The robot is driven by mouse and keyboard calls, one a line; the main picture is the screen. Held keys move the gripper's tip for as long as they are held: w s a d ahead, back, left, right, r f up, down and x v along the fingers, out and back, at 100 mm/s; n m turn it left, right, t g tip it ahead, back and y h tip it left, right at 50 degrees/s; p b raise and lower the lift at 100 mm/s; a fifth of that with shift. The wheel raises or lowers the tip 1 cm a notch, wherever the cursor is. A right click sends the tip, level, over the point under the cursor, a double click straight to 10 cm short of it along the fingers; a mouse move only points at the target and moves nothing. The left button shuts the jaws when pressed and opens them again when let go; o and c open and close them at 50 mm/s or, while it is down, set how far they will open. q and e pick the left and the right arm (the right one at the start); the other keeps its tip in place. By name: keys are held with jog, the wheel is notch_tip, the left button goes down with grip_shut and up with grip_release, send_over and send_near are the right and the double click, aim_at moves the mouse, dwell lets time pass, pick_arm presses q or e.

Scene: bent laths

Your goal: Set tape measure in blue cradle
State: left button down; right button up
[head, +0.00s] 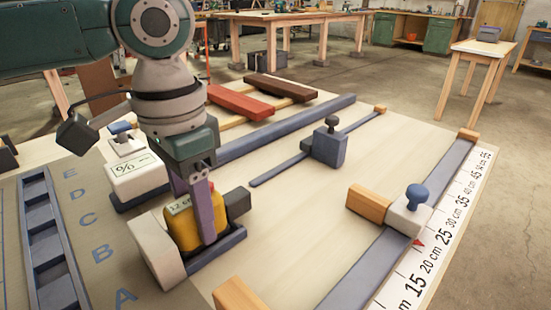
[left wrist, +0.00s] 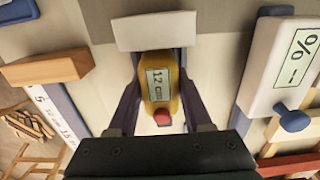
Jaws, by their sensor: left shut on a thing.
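The yellow tape measure (head: 181,232) has a "12 cm" label and stands upright between the purple fingers of my left gripper (head: 206,212). It also shows in the left wrist view (left wrist: 158,112), with a red tip and a finger on each side. My left gripper is shut on it. The tape measure is low over the blue cradle (head: 222,247), between a white block (head: 155,250) and a small dark block (head: 238,202). The fingers hide part of it, and I cannot tell whether its underside touches the cradle. My right gripper is not in view.
A white box with a "%" label (head: 138,180) stands behind the cradle. A dark blue slider block (head: 328,145) and a ruler rail (head: 372,268) with a white, blue-knobbed stop (head: 408,213) lie to the right. A slotted blue rack (head: 48,243) is at left.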

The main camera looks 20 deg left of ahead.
pick_arm(q)
jog(key=shift+c, duration=1.2)
grip_release()
notch_tip(320, 180, up, 8)
jog(key=p, duration=1)
